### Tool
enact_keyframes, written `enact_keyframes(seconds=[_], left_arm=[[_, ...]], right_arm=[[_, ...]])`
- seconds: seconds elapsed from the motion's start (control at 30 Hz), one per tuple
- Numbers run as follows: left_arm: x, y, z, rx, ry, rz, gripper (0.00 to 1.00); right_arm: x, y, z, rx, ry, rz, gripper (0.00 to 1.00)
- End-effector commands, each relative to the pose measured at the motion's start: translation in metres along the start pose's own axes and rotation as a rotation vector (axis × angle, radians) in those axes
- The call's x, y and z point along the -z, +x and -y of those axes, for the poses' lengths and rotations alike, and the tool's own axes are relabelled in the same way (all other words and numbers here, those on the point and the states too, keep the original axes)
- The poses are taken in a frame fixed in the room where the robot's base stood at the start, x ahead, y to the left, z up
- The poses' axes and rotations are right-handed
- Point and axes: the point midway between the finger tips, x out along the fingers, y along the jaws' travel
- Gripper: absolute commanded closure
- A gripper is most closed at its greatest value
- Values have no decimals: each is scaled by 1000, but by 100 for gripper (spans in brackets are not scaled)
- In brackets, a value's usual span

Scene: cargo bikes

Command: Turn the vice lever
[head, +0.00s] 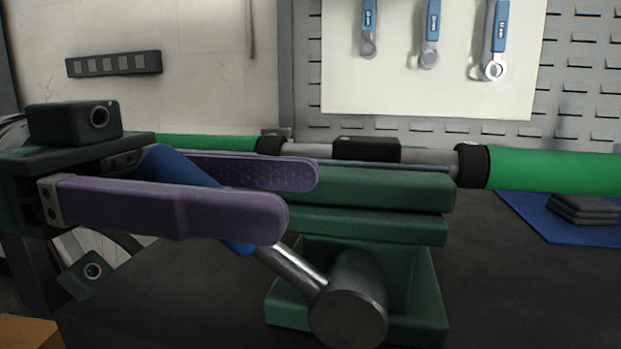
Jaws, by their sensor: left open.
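The green vice (360,190) stands on the dark bench and clamps a bar with green sleeves. Its lever has a blue grip (178,166) and a bare metal rod (290,267) that runs down right to a round metal hub (348,312). My left gripper (300,194) comes in from the left with two purple fingers apart. The blue grip passes between the fingers, and the near finger hides its middle. I cannot tell whether either finger touches it. My right gripper is not in view.
The clamped bar (428,157) spans the view behind the fingers. A blue mat (540,218) with dark stacked pads (585,207) lies at right. Wrenches (430,35) hang on the back board. The dark bench top (520,290) is clear at front right.

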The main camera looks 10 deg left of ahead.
Motion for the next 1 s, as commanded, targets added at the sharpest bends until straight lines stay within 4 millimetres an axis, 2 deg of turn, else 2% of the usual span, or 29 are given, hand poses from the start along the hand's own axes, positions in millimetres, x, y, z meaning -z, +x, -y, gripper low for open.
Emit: enact_keyframes(seconds=[0.17, 0.63, 1.0], left_arm=[[0, 0, 0, 0, 0, 0, 45], [0, 0, 0, 0, 0, -1, 98], [0, 0, 0, 0, 0, -1, 100]], right_arm=[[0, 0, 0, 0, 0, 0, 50], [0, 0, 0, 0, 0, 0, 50], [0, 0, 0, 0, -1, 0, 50]])
